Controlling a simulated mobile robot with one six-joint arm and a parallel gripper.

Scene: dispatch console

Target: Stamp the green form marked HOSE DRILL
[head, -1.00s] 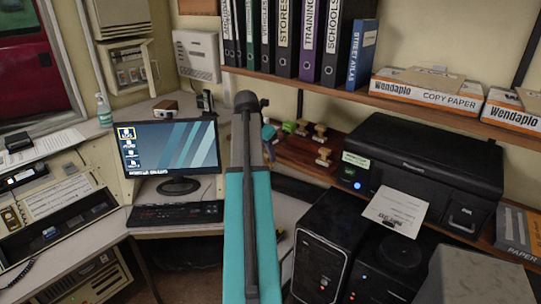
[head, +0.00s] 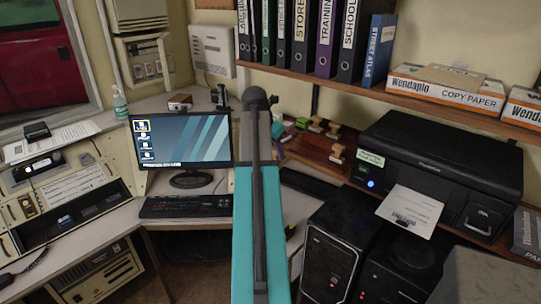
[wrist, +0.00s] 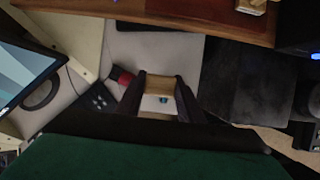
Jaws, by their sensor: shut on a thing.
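In the wrist view my gripper (wrist: 161,98) is shut on a light wooden block (wrist: 160,84), which looks like a stamp. A small white patch with a blue spot shows below the block. In the head view my own arm hides the gripper and what it holds. Several wooden-handled stamps (head: 336,152) stand on the brown wooden shelf to the right of my arm. I cannot make out a green form marked HOSE DRILL in either view.
A black printer (head: 440,165) with a white sheet (head: 410,210) stands right of the stamps. Black computer towers (head: 335,245) stand below. A monitor (head: 180,145) and keyboard (head: 185,206) are on the left desk. A red object (wrist: 122,76) lies near my gripper.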

